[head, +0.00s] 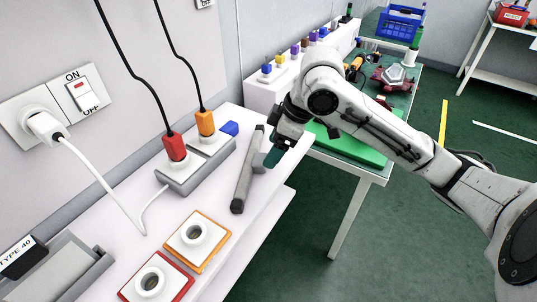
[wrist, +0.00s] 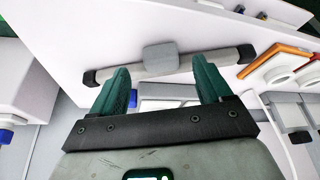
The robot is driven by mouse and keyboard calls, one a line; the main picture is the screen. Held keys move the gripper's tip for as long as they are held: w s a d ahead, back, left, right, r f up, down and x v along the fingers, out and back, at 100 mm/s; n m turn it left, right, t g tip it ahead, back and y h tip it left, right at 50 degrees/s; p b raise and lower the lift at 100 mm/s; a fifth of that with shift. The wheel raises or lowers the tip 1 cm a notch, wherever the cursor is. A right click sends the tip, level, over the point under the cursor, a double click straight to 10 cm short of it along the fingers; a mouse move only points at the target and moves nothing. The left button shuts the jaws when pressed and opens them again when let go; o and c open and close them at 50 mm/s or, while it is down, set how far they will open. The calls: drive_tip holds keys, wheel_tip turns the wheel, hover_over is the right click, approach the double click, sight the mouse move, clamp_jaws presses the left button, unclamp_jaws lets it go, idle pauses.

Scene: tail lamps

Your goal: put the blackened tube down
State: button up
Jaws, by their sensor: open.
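The blackened tube (head: 243,180) is a grey tube with dark ends, lying on the white shelf beside the power strip. A grey block (head: 259,163) sits at its middle. In the wrist view the tube (wrist: 190,62) runs across, just beyond the fingertips, with its block (wrist: 160,57) between them in the picture. My gripper (head: 272,158) is right beside the tube's middle on its right side; in the wrist view my gripper (wrist: 163,72) has its teal fingers spread, with nothing held between them. I cannot tell whether a fingertip touches the tube.
A grey power strip (head: 190,178) with a red plug (head: 175,147) and an orange plug (head: 205,123) stands left of the tube. An orange-rimmed socket (head: 197,240) and a red-rimmed socket (head: 157,281) lie in front. A green-topped table (head: 345,150) stands behind my arm.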

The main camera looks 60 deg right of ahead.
drive_tip(key=v, duration=0.7)
drive_tip(key=shift+p, duration=0.3)
